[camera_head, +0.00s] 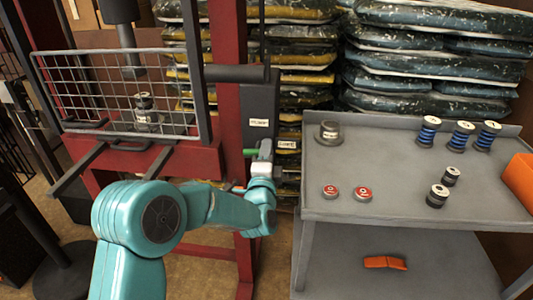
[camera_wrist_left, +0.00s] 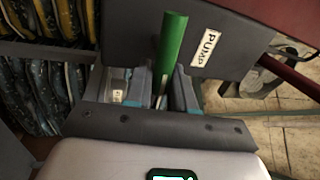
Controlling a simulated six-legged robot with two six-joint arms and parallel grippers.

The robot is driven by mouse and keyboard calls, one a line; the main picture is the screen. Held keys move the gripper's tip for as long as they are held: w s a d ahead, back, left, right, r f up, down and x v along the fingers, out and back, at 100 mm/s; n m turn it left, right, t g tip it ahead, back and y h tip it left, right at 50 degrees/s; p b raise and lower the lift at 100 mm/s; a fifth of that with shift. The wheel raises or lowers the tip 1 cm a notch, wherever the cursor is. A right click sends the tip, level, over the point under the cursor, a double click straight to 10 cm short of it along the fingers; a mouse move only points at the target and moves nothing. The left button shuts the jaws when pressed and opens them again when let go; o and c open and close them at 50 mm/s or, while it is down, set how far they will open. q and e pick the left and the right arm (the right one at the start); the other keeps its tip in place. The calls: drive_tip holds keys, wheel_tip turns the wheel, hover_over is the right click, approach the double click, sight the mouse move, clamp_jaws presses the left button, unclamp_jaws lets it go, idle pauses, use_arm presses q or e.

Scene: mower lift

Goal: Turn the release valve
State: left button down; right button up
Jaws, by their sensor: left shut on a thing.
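A green handle (camera_head: 251,152), which looks like the release valve's, sticks out at the dark pump box (camera_head: 261,104) on the red press frame. My left gripper (camera_head: 263,158) is at this handle, below the box's white label. In the left wrist view the green handle (camera_wrist_left: 171,48) stands up between the two fingers of my left gripper (camera_wrist_left: 160,90), which is shut on it. A white label reading PUMP (camera_wrist_left: 208,48) is on the grey box beside it. My right gripper is not in view.
A grey cart (camera_head: 395,195) stands on the right with several spools, red-topped discs (camera_head: 362,193) and a grey part (camera_head: 329,133). A wire guard (camera_head: 115,92) covers the press at left. Stacked bags (camera_head: 430,60) fill the back.

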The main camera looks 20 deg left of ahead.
use_arm(q)
drive_tip(key=shift+f+m, duration=0.1)
drive_tip(key=shift+m, duration=0.3)
drive_tip(key=c, duration=1.1)
unclamp_jaws()
drive_tip(key=b+v, duration=0.1)
drive_tip(key=v, duration=1.5)
drive_tip(key=shift+s+b, duration=0.2)
drive_tip(key=shift+b, duration=0.1)
